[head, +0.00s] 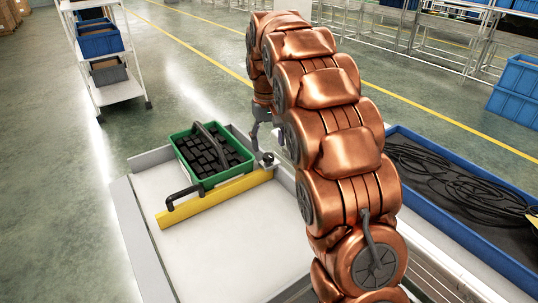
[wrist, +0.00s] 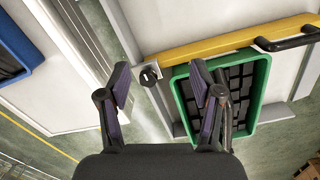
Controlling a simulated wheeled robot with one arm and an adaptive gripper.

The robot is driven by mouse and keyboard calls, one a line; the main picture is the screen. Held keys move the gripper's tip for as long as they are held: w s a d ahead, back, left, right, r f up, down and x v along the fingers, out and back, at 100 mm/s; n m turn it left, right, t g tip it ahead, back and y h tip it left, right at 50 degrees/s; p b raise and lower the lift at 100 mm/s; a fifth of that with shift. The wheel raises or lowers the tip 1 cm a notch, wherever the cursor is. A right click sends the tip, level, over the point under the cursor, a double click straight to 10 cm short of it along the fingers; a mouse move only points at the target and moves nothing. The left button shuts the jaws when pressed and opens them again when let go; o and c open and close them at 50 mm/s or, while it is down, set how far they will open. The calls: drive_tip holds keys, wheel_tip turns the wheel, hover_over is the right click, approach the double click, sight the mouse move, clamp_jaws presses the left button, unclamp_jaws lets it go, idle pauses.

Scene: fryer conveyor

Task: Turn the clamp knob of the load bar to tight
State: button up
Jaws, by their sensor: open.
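The yellow load bar (head: 215,197) lies across the white bed, along the near side of a green crate, with a black handle (head: 183,197) towards its left end. The dark clamp knob (head: 267,158) is at its right end. In the wrist view the clamp knob (wrist: 151,75) sits on a grey bracket at the end of the load bar (wrist: 220,41). My gripper (wrist: 158,67) is open and empty, and the knob appears between its fingertips, apart from both. In the head view my gripper (head: 260,122) is partly hidden by my arm, just above the knob.
The green crate (head: 205,184) of dark blocks stands right behind the bar, close to the knob. A blue tray (head: 455,222) with coiled black cable is at right. A white shelf cart (head: 100,50) holds bins at back left. The bed's front is clear.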

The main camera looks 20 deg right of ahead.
hover_over(269, 155)
wheel_tip(269, 155, down, 5)
drive_tip(key=shift+a+r, duration=0.1)
drive_tip(key=shift+r, duration=0.05)
drive_tip(key=shift+f+p, duration=0.65)
drive_tip(key=shift+f, duration=3.25)
drive_tip(key=c, duration=1.1)
